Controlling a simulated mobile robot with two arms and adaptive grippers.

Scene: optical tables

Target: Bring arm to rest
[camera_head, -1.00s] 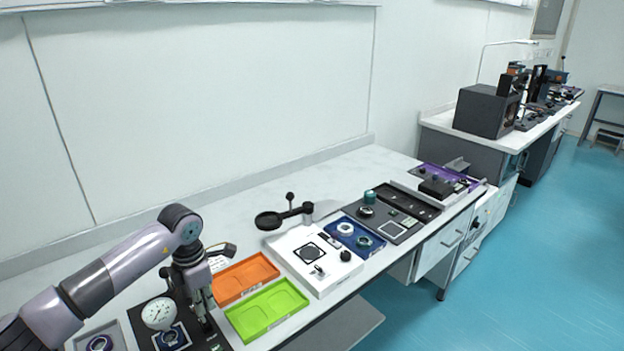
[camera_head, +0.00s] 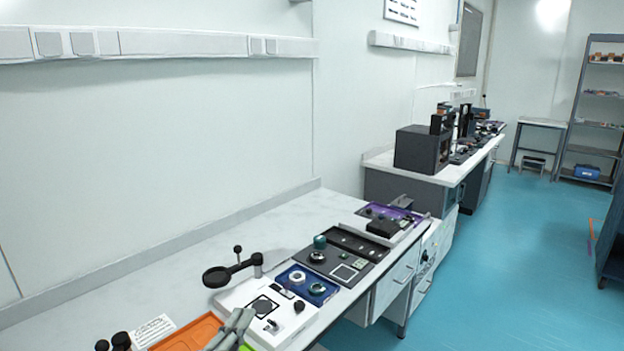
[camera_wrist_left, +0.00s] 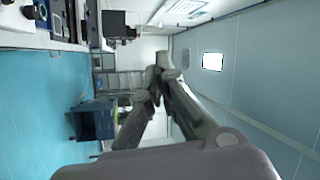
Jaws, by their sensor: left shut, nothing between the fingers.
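My left gripper (camera_head: 242,316) shows at the bottom edge of the head view as grey fingers in front of the orange tray (camera_head: 188,335) and green tray. Its fingers are closed together with nothing between them. In the left wrist view the gripper (camera_wrist_left: 158,78) points out level over the room, its fingertips meeting and clear of any surface. The rest of the left arm is outside the head view. My right gripper is not in view.
The near table (camera_head: 150,290) carries a white station with a black round-headed arm (camera_head: 232,270), a blue tray (camera_head: 306,284), a dark panel (camera_head: 340,256) and a purple tray (camera_head: 392,212). A black box (camera_head: 420,149) stands on the far bench. The blue floor at right is open.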

